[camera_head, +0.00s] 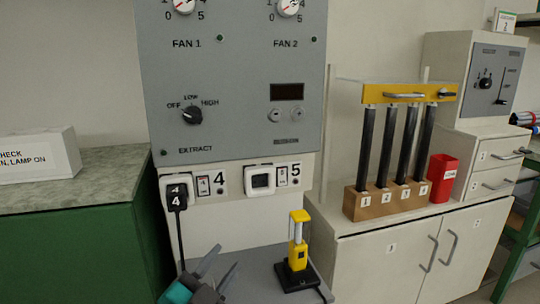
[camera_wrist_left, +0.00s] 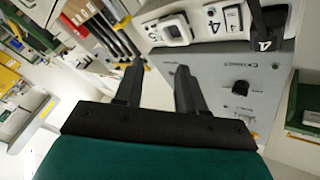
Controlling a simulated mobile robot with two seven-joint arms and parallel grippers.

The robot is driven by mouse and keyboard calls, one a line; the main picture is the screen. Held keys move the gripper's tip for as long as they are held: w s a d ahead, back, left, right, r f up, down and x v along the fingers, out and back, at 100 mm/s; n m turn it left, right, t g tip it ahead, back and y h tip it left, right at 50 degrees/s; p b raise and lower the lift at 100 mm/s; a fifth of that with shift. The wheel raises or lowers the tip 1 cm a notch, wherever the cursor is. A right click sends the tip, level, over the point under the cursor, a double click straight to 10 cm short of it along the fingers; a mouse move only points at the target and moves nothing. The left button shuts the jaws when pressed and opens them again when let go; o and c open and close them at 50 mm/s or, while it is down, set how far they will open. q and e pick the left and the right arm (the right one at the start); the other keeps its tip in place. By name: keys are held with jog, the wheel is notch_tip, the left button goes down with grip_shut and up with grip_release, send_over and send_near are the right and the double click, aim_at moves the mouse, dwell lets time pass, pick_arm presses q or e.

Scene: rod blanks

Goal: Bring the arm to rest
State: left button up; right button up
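My left gripper (camera_head: 218,264) is at the bottom of the head view, in front of the grey panel. Its two dark fingers are apart with nothing between them. The wrist view also shows the left gripper's fingers (camera_wrist_left: 160,85) spread and empty. My right gripper is not in either view. In the head view a plug marked 4 (camera_head: 176,194) sits at socket 4, with its cable hanging down to the left of the gripper. Socket 5 (camera_head: 261,180) has no plug in it.
A yellow tool on a black base (camera_head: 297,255) stands right of my gripper on a grey shelf. A rack of black rods (camera_head: 385,200) and a red container (camera_head: 441,178) stand on the white cabinet (camera_head: 380,262). A green bench (camera_head: 75,250) is at left.

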pick_arm(q)
jog(key=s+a+f+n+g+y, duration=0.25)
jog(key=s+f+n+g, duration=0.2)
jog(key=s+f, duration=0.45)
jog(key=s+a+f+n+g+y, duration=0.25)
jog(key=s+f+n, duration=0.35)
jog(key=f, duration=0.6)
jog(key=s+a+r+p, duration=0.1)
jog(key=a+r+p, duration=0.1)
jog(key=r+p, duration=0.5)
jog(key=s+a+r+p, duration=0.1)
jog(key=a+r+p, duration=0.1)
jog(key=r+p, duration=0.5)
jog(key=p, duration=0.6)
jog(key=shift+s+r+m, duration=0.2)
jog(key=shift+r+m, duration=0.1)
jog(key=shift+m, duration=0.05)
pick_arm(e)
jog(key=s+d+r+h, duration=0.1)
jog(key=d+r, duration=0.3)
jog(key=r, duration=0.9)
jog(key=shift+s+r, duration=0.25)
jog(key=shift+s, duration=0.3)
